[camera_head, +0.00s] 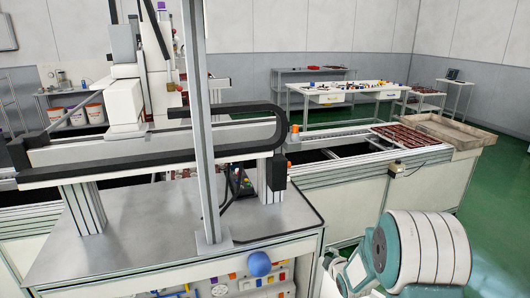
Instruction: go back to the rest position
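Part of my own arm, white and teal, shows at the bottom right corner of the head view. It is in front of the conveyor's side panels and the green floor. My gripper cannot be made out; the lower part of the arm runs out of the picture. Nothing held can be seen.
Green floor (500,190) is free at right.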

